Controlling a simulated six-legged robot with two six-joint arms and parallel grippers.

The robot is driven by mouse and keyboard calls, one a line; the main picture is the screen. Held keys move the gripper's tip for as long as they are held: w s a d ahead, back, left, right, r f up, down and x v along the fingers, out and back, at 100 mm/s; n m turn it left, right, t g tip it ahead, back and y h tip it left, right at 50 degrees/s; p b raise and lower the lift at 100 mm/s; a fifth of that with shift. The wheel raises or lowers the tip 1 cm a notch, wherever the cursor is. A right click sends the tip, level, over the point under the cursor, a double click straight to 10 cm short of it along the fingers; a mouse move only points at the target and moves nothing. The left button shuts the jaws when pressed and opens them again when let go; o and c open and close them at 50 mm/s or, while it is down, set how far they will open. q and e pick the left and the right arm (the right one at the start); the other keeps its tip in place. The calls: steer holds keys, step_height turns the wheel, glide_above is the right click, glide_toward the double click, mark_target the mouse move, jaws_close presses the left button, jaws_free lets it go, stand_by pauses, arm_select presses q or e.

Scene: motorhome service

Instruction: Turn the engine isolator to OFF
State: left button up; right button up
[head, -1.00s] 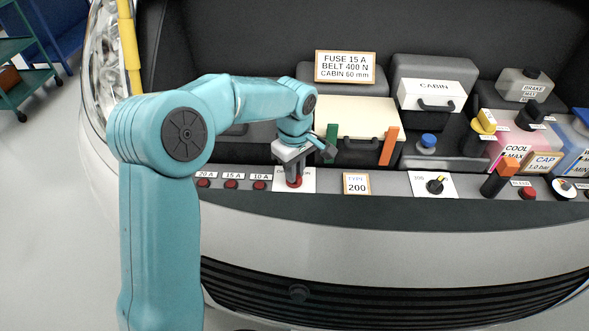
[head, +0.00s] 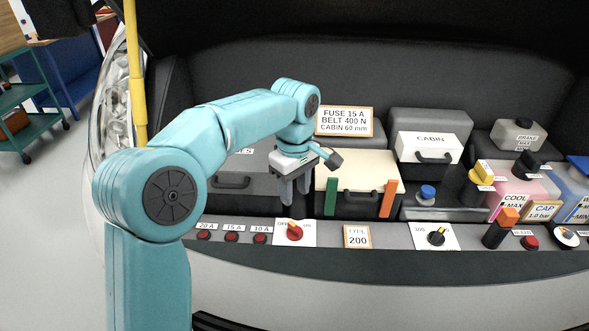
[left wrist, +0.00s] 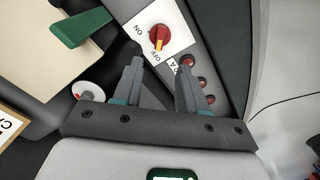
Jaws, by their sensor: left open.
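The engine isolator is a red knob (head: 294,232) with a yellow pointer on a white plate, on the front ledge. In the head view its pointer leans up and left, toward the OFF side. In the left wrist view the knob (left wrist: 159,36) shows its yellow pointer at the word OFF, away from ON. My left gripper (head: 294,203) is open and empty above and behind the knob, clear of it, fingers down. In the left wrist view its fingertips (left wrist: 162,60) are apart with nothing between them. My right gripper is not in view.
Red fuse buttons (head: 231,237) lie left of the isolator; a TYPE 200 card (head: 357,237) and a black knob (head: 436,238) lie right. A cream box (head: 358,164) with green and orange clips is close behind my gripper.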

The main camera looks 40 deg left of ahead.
arm_select(q)
step_height(320, 180, up, 5)
steer(key=shift+p, duration=0.3)
stand_by(0.4)
